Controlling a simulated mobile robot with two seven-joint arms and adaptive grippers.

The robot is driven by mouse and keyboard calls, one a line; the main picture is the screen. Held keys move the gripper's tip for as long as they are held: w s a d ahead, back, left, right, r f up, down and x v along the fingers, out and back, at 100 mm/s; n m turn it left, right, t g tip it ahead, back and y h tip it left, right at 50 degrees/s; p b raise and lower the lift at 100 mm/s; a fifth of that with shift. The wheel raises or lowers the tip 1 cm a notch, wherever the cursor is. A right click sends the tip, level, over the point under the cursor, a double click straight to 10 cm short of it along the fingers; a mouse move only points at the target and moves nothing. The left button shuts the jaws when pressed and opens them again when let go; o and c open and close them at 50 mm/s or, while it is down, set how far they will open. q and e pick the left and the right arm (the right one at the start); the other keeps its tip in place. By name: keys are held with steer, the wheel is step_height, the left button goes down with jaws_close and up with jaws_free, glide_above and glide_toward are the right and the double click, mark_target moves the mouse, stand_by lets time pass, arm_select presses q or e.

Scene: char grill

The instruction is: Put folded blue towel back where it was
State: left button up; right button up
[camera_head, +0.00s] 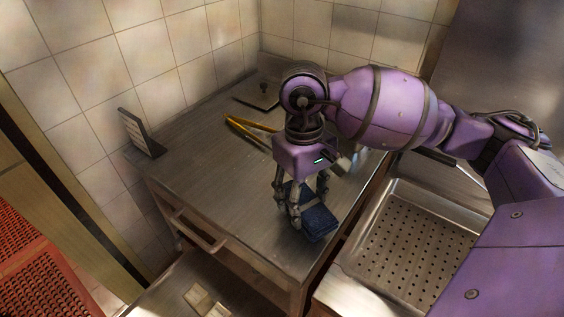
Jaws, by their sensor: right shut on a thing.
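The folded blue towel (319,222) is a small dark blue block at the right front part of the metal table (215,205). My right gripper (296,215) points down at it and is shut on it, with its fingers around the towel's left part. The towel is at or just above the table top; I cannot tell if it touches. The fingers hide part of the towel. My left gripper does not show.
Yellow-handled tongs (250,127) lie behind my gripper. A small dark stand (140,133) is at the table's left edge, and a dark flat object (257,97) lies at the back. A perforated steel basin (415,245) is to the right. The table's left middle is clear.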

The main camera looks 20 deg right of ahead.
mark_target(304, 200)
steer(key=shift+w+d+f, duration=0.1)
steer(key=shift+w+f, duration=0.05)
steer(key=shift+f, duration=1.6)
steer(key=shift+f, duration=0.25)
steer(key=o, duration=1)
steer(key=shift+r, duration=0.1)
steer(key=r, duration=0.4)
steer(key=w+r, duration=0.1)
steer(key=r, duration=0.7)
steer(key=shift+w+r+b, duration=0.2)
steer(key=shift+w+b, duration=0.05)
steer(key=shift+b, duration=0.1)
